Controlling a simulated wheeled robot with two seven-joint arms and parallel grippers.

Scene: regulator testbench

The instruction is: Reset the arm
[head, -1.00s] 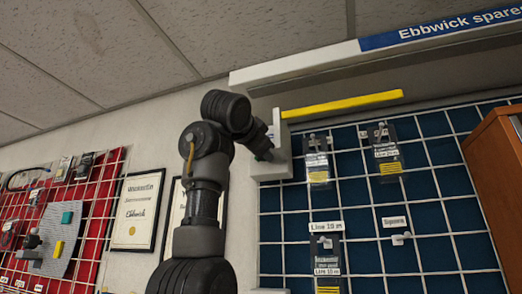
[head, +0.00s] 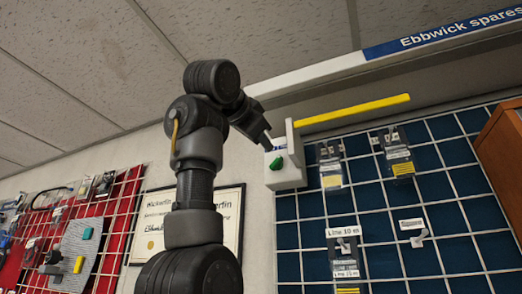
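A white wall box (head: 287,178) with a green knob or button (head: 276,164) on its front stands at the upper left of the blue panel. A long yellow arm (head: 355,109) sticks out from the box to the right, nearly level in the room and rising slightly in the picture. My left gripper (head: 268,143) is at the box's upper left, just above the green part. It looks close to the box, but I cannot tell whether it touches. Its fingers are small and dark, so their opening is unclear. My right gripper is not in view.
A blue panel with a white wire grid (head: 380,215) holds hanging packets and labels. An orange-brown cabinet (head: 503,145) stands at the right edge. A sign rail (head: 310,75) runs above. A red panel (head: 75,225) is at the left, beside framed certificates (head: 228,217).

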